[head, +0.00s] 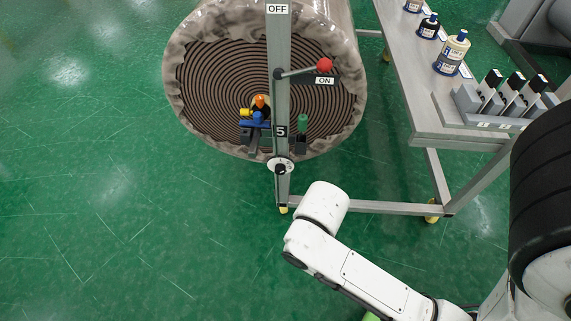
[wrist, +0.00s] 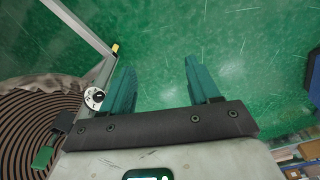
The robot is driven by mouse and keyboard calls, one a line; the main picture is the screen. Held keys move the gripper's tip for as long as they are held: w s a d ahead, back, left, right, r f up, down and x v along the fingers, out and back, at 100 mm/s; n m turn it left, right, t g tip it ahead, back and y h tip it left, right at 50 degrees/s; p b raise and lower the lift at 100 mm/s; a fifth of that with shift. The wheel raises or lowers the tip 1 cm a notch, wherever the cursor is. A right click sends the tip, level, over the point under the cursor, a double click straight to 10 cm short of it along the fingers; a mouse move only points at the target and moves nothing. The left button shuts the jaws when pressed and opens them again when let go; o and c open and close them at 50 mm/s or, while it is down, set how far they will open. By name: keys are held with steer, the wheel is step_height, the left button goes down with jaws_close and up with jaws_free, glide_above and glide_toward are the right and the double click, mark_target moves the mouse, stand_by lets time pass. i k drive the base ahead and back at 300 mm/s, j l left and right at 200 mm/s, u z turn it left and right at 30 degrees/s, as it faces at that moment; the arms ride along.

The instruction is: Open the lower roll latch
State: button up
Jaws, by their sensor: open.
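The wrapped roll (head: 190,75) shows its brown spiral end in the head view, behind an upright grey post (head: 279,95). On the post are a lever with a red ball (head: 324,65) beside the ON label, and a round white dial (head: 280,165) low down. Orange (head: 260,101), yellow and blue (head: 258,118) parts and a green handle (head: 303,122) sit before the roll; I cannot tell which is the lower latch. In the wrist view my gripper (wrist: 163,84) is open and empty, its teal fingers apart. The dial (wrist: 95,97) is just left of the left finger.
A grey metal table (head: 430,100) with bottles and a slotted holder (head: 505,100) stands at the right in the head view. Its lower rail runs to the post's foot. The green floor (head: 110,220) at the left is clear.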

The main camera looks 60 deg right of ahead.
mark_target(258, 121)
steer(key=i+j+z, duration=0.1)
steer(key=j, duration=0.2)
steer(key=i+j+z, duration=0.2)
steer(key=j, duration=0.4)
steer(key=l+z, duration=0.1)
steer(key=z, duration=0.35)
steer(key=i+l+z, duration=0.1)
steer(key=z, duration=0.3)
steer(key=i+z, duration=0.15)
steer(key=z, duration=0.3)
steer(key=i+l, duration=0.2)
